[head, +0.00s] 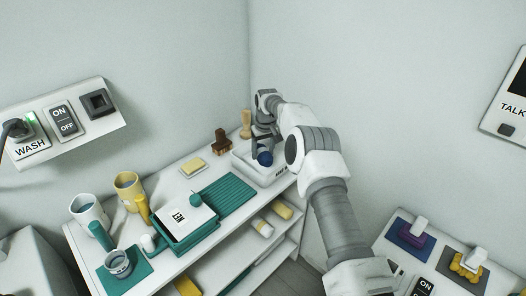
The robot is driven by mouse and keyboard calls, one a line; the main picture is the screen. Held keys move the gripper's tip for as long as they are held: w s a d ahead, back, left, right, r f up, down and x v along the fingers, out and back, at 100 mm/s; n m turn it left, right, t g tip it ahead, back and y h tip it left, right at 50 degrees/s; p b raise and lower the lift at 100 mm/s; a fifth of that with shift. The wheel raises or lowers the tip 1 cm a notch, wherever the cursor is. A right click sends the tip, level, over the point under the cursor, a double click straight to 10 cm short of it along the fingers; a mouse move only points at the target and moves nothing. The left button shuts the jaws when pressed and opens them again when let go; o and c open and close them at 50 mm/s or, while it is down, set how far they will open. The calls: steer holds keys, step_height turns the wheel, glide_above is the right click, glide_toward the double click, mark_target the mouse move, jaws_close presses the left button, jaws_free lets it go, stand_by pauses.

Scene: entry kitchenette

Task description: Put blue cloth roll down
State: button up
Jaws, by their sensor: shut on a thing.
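The blue cloth roll (265,158) is a small dark blue rounded thing at the back right end of the white shelf unit. My gripper (262,150) is shut on it, pointing down. The roll is over or inside a white tray (243,167) that stands on the shelf top. I cannot tell whether the roll touches the tray floor. My gripper and wrist hide part of the roll and of the tray.
A brown brush (221,141) and a tan wooden thing (246,124) stand behind the tray. A teal box (187,229), mugs (130,189) and a cup (118,263) crowd the left.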

steer(key=shift+f+b, duration=0.4)
steer(key=shift+f, duration=0.2)
steer(key=o, duration=1.4)
steer(key=shift+r, duration=0.1)
step_height(320, 180, up, 14)
steer(key=s, duration=0.2)
step_height(320, 180, up, 12)
steer(key=t, duration=0.1)
glide_above(265, 153)
steer(key=s+d, duration=0.3)
steer(key=s, duration=0.5)
steer(key=s+d+r+m+t, duration=0.1)
steer(key=s+d+r, duration=0.2)
steer(key=s+r, duration=0.6)
steer(key=s+d+f+m+t, duration=0.1)
steer(key=s+d+f, duration=0.2)
steer(key=s, duration=1.1)
steer(key=s+d+f+m+t, duration=0.1)
steer(key=s+d+f+m, duration=0.1)
steer(key=s, duration=1.3)
steer(key=shift+s+d+f+m+h+p, duration=0.3)
steer(key=shift+d+f+h+p, duration=0.15)
steer(key=shift+d, duration=0.4)
